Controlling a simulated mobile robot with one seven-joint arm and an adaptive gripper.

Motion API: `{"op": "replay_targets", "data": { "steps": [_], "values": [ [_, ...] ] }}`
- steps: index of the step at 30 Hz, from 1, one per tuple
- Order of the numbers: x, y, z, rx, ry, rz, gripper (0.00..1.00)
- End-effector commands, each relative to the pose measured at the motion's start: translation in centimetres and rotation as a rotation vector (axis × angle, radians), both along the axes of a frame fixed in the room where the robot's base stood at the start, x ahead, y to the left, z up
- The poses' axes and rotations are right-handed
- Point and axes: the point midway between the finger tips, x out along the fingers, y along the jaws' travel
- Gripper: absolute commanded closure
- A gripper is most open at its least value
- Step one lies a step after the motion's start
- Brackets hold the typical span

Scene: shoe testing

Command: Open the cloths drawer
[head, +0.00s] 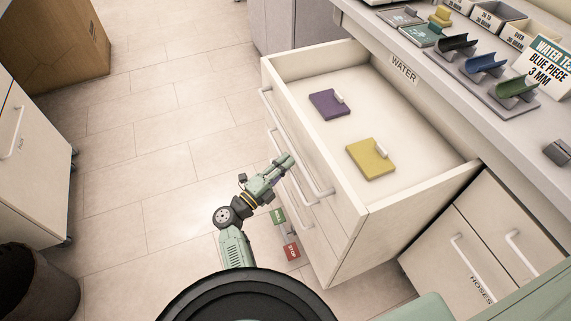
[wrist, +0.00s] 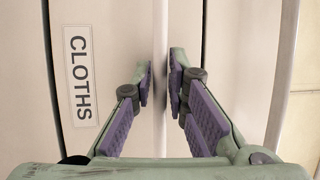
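The cloths drawer is marked by a CLOTHS label (wrist: 81,76) in the wrist view, turned sideways. Its pale bar handle (wrist: 160,120) runs between my gripper's (wrist: 160,80) purple-padded fingertips, which close on it from both sides. In the head view my gripper (head: 288,161) reaches the front of the drawer unit, where bar handles (head: 318,192) show. A drawer at the top of this unit (head: 330,78) stands open and holds a purple pad (head: 327,104) and a yellow pad (head: 369,158). The head view does not show how far the cloths drawer itself is out.
The counter above has a WATER label (head: 403,69) and several trays and coloured holders. A closed HOSES cabinet (head: 470,262) is at the lower right. A white cabinet (head: 30,150) and a dark bin (head: 38,285) stand at left.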

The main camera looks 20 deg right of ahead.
Motion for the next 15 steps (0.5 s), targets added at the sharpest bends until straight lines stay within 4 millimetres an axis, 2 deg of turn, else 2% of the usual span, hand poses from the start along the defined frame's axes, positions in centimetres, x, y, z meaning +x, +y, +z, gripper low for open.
{"op": "replay_targets", "data": {
  "steps": [5, 15],
  "values": [
    [-0.01, 0.02, 0.00, 0.000, 0.000, 0.000, 0.99],
    [-0.01, 0.03, -0.01, 0.000, 0.001, 0.000, 1.00]
  ]
}}
